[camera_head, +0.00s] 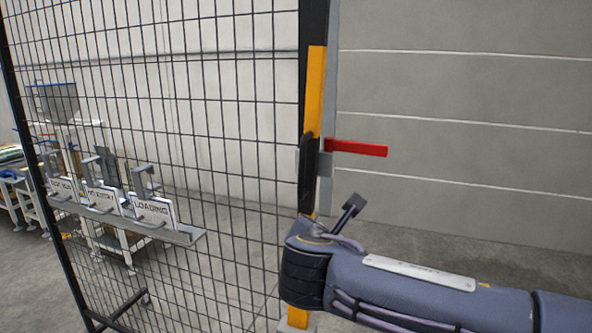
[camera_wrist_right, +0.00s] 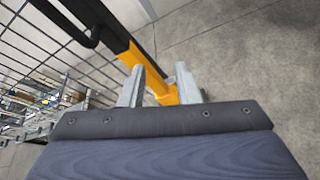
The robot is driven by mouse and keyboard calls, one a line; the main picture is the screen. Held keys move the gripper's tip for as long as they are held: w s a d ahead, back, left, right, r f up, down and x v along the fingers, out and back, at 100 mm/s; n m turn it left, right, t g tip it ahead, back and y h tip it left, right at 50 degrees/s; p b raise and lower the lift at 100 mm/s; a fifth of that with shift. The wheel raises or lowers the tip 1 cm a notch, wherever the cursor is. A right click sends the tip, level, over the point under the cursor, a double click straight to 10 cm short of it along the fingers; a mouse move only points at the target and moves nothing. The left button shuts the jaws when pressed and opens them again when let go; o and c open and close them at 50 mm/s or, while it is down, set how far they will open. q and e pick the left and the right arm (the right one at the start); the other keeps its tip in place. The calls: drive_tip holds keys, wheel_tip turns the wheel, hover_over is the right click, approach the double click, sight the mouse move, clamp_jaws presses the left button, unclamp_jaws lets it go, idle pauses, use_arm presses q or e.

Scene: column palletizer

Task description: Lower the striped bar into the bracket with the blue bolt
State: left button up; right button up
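A black-and-yellow striped bar (camera_head: 315,85) stands upright beside the mesh fence in the head view. It also shows in the right wrist view (camera_wrist_right: 133,55), running diagonally down toward my right gripper (camera_wrist_right: 160,90). The two pale fingers of that gripper are apart, with the bar's yellow part in line with the gap and partly behind them. I cannot tell whether they touch it. In the head view my right arm comes in from the right in front of the bar's lower part. I see no bracket with a blue bolt. My left gripper is not in view.
A dark mesh fence (camera_head: 222,110) fills the left, close to the bar. A red lever (camera_head: 357,148) sticks out right of the bar. A rack (camera_head: 185,235) holds several signs, one reading LOADING (camera_head: 152,210). Bare floor and a grey wall (camera_head: 460,100) lie to the right.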

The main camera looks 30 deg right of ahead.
sight(301, 168)
drive_tip(key=w+a+r+n+t+h, duration=0.1)
drive_tip(key=w+a+r+n+t, duration=0.15)
drive_tip(key=r, duration=0.25)
drive_tip(key=w+a+r+n+t+h, duration=0.1)
drive_tip(key=w+a+r+n, duration=0.15)
drive_tip(key=r, duration=0.25)
drive_tip(key=x, duration=0.2)
drive_tip(key=p+x, duration=0.1)
drive_tip(key=x, duration=0.2)
drive_tip(key=p+x, duration=0.1)
drive_tip(key=x, duration=0.1)
drive_tip(key=shift+d+r, duration=0.1)
drive_tip(key=shift+d, duration=0.45)
clamp_jaws()
